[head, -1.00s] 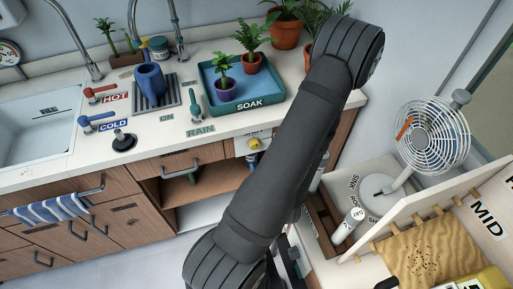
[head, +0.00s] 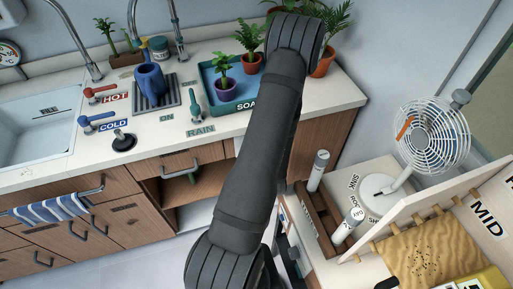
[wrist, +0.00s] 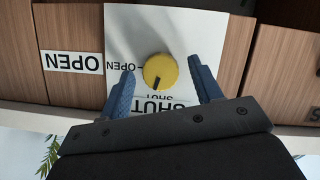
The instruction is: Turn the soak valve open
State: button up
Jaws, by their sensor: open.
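The soak valve is a round yellow knob (wrist: 160,72) on a white panel (wrist: 185,30), seen in the wrist view. A dark pointer mark on it points down in the picture, toward the SHUT lettering. A small OPEN label (wrist: 121,67) is to its left. All lettering appears upside down. My gripper (wrist: 160,66) is open, with one blue finger on each side of the knob. Gaps show between the fingers and the knob. In the head view my arm hides the knob and the gripper.
A teal SOAK tray (head: 232,107) with potted palms stands on the counter (head: 330,99) above the panel. A larger OPEN label (wrist: 73,63) is on the wood front. A fan (head: 432,135) and a wooden box with white cylinders (head: 318,170) are at the right.

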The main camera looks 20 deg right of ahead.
jog(key=c, duration=1)
jog(key=shift+d+m+y, duration=0.1)
jog(key=shift+m+y, duration=0.6)
jog(key=shift+m, duration=0.3)
jog(key=o, duration=1)
jog(key=shift+s, duration=0.1)
jog(key=v, duration=0.7)
jog(key=shift+s, duration=0.2)
jog(key=shift+r, duration=0.15)
